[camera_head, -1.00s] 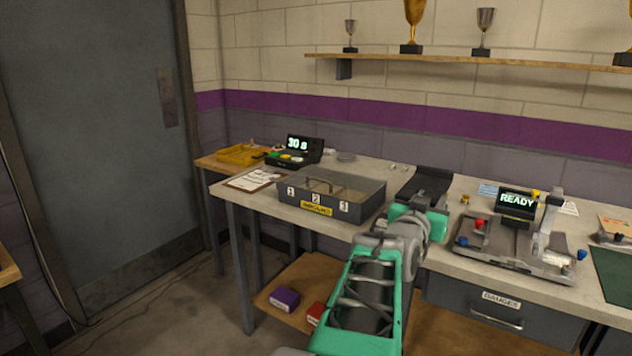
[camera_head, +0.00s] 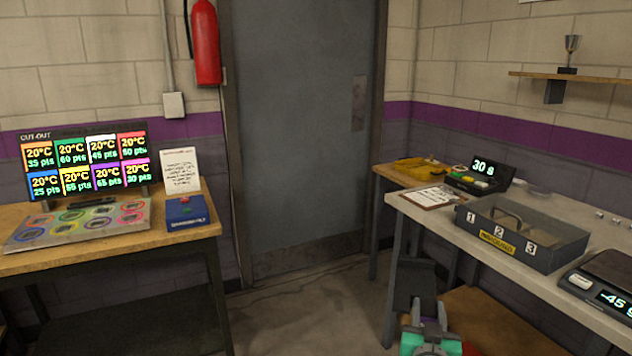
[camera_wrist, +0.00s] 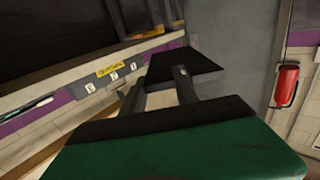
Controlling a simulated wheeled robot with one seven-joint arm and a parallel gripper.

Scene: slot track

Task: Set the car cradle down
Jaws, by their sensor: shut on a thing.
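The car cradle looks like a dark, flat-sided piece (camera_head: 414,284), low in front of the right bench in the head view. My gripper (camera_head: 430,316) is below it, its green and grey body cut off by the bottom edge. In the wrist view two dark fingers of my gripper (camera_wrist: 158,88) reach to the dark cradle (camera_wrist: 186,66) and are shut on it. The cradle is held in the air, clear of the benches. Its far side and the exact grip are hidden.
The right bench holds a grey impound tray (camera_head: 530,248) and a scale (camera_head: 612,268) reading about -45 g. A timer (camera_head: 480,178) stands behind. The left wooden bench has a cut-out display (camera_head: 90,165), a pad with coloured rings (camera_head: 78,225) and a blue box (camera_head: 188,212).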

